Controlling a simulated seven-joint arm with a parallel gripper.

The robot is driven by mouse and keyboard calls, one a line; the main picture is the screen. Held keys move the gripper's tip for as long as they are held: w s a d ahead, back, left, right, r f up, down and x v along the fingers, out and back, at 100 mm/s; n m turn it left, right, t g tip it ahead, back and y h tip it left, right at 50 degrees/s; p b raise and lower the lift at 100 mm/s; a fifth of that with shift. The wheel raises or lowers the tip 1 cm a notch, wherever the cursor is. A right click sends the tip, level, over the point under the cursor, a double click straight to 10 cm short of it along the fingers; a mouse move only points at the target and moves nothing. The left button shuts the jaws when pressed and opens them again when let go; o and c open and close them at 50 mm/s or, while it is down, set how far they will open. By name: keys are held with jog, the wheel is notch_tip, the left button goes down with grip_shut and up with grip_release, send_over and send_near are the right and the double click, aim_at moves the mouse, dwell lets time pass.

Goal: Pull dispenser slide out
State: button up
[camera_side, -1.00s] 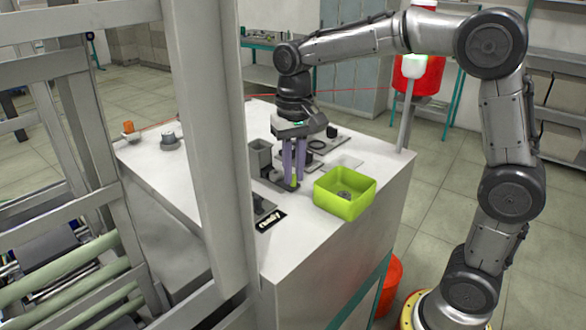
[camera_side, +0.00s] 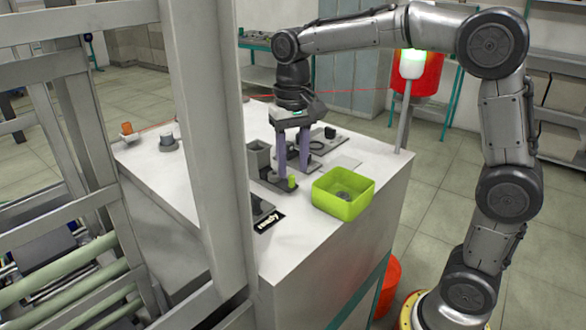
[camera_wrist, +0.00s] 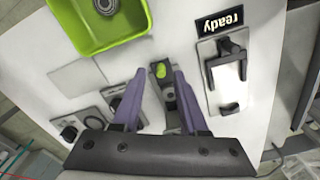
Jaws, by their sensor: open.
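The dispenser slide is a dark strip with a bright green knob (camera_side: 292,183) standing at its outer end. It lies at the foot of the grey dispenser box (camera_side: 259,156). The green knob also shows in the wrist view (camera_wrist: 161,71), beyond and between my fingertips. My gripper (camera_side: 293,173) is open, its two purple fingers spread apart and empty. In the side view the fingertips are just behind and above the knob, apart from it. In the wrist view my gripper (camera_wrist: 158,76) partly hides the near end of the slide.
A lime-green bin (camera_side: 343,194) with a round grey part inside stands right of the slide. A black "ready" sign (camera_side: 268,221) and a dark fixture (camera_wrist: 227,77) lie on the other side. Dark plates with round parts (camera_side: 327,140) sit behind. The front tabletop is clear.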

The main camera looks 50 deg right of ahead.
jog(key=shift+r, duration=2.4)
jog(key=shift+r, duration=0.15)
jog(key=s+r+n+t, duration=0.1)
jog(key=s+r+t, duration=0.2)
jog(key=s, duration=0.9)
jog(key=s+f+n+t, duration=0.2)
jog(key=s+f+n, duration=0.3)
jog(key=s+f, duration=0.3)
notch_tip(320, 180, down, 2)
jog(key=shift+f+t, duration=0.25)
jog(key=shift+t, duration=0.05)
